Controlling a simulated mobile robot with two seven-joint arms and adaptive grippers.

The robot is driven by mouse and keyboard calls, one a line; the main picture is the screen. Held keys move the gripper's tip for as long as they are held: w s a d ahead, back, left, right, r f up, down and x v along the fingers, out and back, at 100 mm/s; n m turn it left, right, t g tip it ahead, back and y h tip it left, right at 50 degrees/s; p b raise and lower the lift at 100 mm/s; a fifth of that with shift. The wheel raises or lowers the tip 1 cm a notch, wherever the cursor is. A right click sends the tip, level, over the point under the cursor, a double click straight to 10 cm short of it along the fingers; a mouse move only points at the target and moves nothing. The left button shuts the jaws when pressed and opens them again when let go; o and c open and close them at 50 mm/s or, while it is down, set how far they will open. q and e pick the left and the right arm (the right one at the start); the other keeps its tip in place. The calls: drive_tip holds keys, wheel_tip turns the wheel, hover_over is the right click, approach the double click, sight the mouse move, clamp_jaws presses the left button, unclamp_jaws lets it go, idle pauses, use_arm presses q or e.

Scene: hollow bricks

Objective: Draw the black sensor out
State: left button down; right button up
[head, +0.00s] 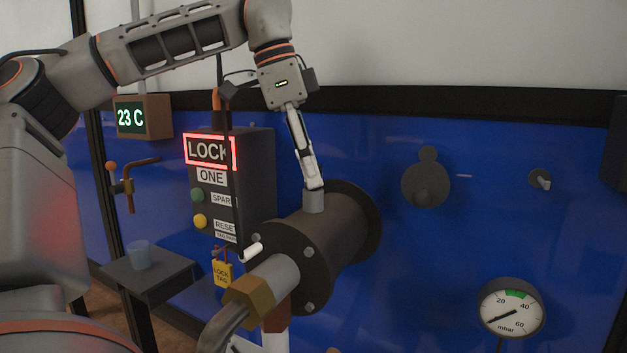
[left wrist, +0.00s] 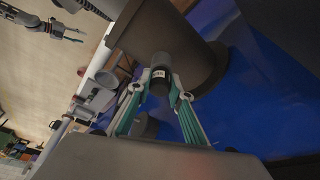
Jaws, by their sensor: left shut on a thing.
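The black sensor (left wrist: 161,72) is a short dark cylinder with a small white label. In the left wrist view it stands against the side of the dark flanged housing (head: 330,235). My left gripper (head: 314,186) comes down from above onto the short grey stub on top of that housing. In the left wrist view its two fingers are shut on the sensor, one on each side. In the head view the fingers hide the sensor. Whether it is still seated in the stub cannot be told. My right gripper (left wrist: 78,35) shows small at the upper left of the left wrist view, apparently open and empty.
A control box (head: 258,180) with a lit LOCK sign stands left of the housing. A yellow lock tag (head: 222,274) hangs below it. A small shelf (head: 150,275) holds a cup (head: 139,254). A pressure gauge (head: 512,307) is at the lower right. Blue panel lies behind.

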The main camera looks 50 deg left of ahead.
use_arm(q)
drive_tip(key=shift+r, duration=0.65)
use_arm(e)
drive_tip(key=shift+w+r, duration=0.2)
drive_tip(key=shift+r, duration=0.25)
use_arm(q)
drive_tip(key=shift+r+p, duration=0.35)
use_arm(e)
drive_tip(key=shift+w+r, duration=0.1)
drive_tip(key=shift+r, duration=0.15)
use_arm(q)
drive_tip(key=shift+r+p, duration=0.45)
drive_tip(key=shift+r, duration=0.55)
use_arm(e)
drive_tip(key=shift+w+r+t, duration=0.3)
drive_tip(key=shift+w+r, duration=0.1)
drive_tip(key=shift+r, duration=0.35)
use_arm(q)
drive_tip(key=shift+r, duration=0.1)
use_arm(e)
drive_tip(key=shift+r, duration=0.1)
